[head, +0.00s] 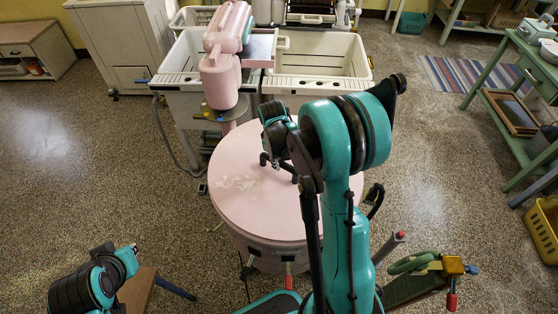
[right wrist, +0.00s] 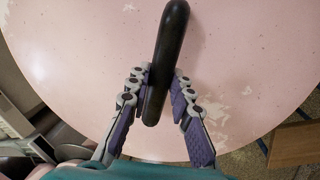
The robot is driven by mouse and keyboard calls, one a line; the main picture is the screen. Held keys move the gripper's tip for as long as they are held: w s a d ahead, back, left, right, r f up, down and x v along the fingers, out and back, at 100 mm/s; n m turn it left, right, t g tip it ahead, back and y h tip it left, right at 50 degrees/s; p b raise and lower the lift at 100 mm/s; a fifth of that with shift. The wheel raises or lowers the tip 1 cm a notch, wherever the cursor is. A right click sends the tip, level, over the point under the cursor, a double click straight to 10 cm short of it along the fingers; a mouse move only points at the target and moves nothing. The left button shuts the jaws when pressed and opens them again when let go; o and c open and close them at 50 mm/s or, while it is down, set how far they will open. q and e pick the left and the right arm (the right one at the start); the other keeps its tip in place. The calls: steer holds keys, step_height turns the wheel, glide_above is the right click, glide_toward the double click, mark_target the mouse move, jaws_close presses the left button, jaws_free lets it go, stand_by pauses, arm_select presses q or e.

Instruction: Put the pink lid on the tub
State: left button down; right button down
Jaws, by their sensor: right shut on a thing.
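The pink lid (head: 240,207) is a large round disc with pale worn patches. It lies level over the tub (head: 262,257), whose wall shows below the lid's front edge; I cannot tell if the lid touches the rim all round. My right gripper (head: 281,165) is over the middle of the lid. In the right wrist view my right gripper (right wrist: 165,100) is shut on the lid's black handle (right wrist: 170,45), with the pink lid (right wrist: 80,50) behind it. My left arm shows at the lower left of the head view, but its gripper fingers do not show.
A pink wringer (head: 221,75) and white rinse tubs (head: 320,84) stand behind the lid. A green bench (head: 520,75) and a yellow basket (head: 545,225) are at the right. A brown wooden surface (head: 138,290) is at the lower left. Speckled floor is open on both sides.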

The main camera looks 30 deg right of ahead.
steer(key=shift+f+b, duration=0.6)
steer(key=shift+f, duration=0.1)
steer(key=c, duration=1.3)
jaws_free()
step_height(320, 180, up, 12)
steer(key=a, duration=0.1)
steer(key=s+a+r+m+t, duration=0.1)
steer(key=s+a+m+t, duration=0.1)
steer(key=s, duration=0.3)
steer(key=s+a+r+m+t+y, duration=0.1)
steer(key=s+a+m+t, duration=0.1)
steer(key=s+a, duration=0.3)
steer(key=s+a+r+m+t, duration=0.1)
steer(key=s+a+t, duration=0.1)
steer(key=s, duration=0.5)
steer(key=shift+s+a+r+m, duration=0.1)
steer(key=shift+a+r+m, duration=0.1)
steer(key=shift+a, duration=0.25)
steer(key=shift+a+r+m, duration=0.1)
steer(key=shift+a+m, duration=0.1)
steer(key=shift+a, duration=0.2)
